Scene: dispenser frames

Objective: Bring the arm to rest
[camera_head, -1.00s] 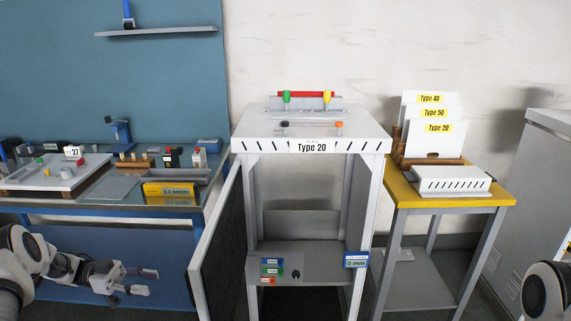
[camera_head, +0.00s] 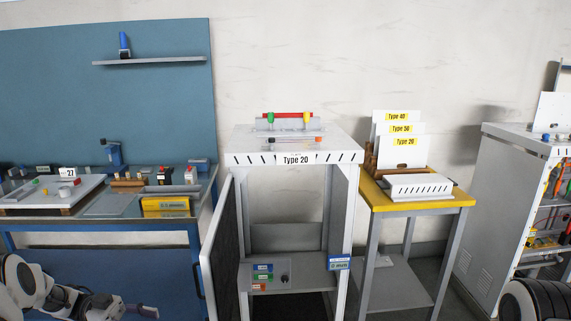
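My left arm comes in at the lower left in front of the blue workbench. My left gripper (camera_head: 136,312) is at the bottom edge of the view, partly cut off, and I cannot tell its finger opening. My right arm shows only as a dark and white link at the lower right corner; its gripper is out of view. The white dispenser frame (camera_head: 343,157) labelled Type 20 stands in the middle, apart from both arms. Its side door (camera_head: 221,245) stands open to the left.
The blue workbench (camera_head: 170,233) with small parts and a yellow box (camera_head: 165,204) is at left. A yellow-topped table (camera_head: 440,199) holds white Type 20, 50 and 40 plates (camera_head: 401,153). A grey cabinet (camera_head: 492,215) stands at right. Floor shows between the table and cabinet.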

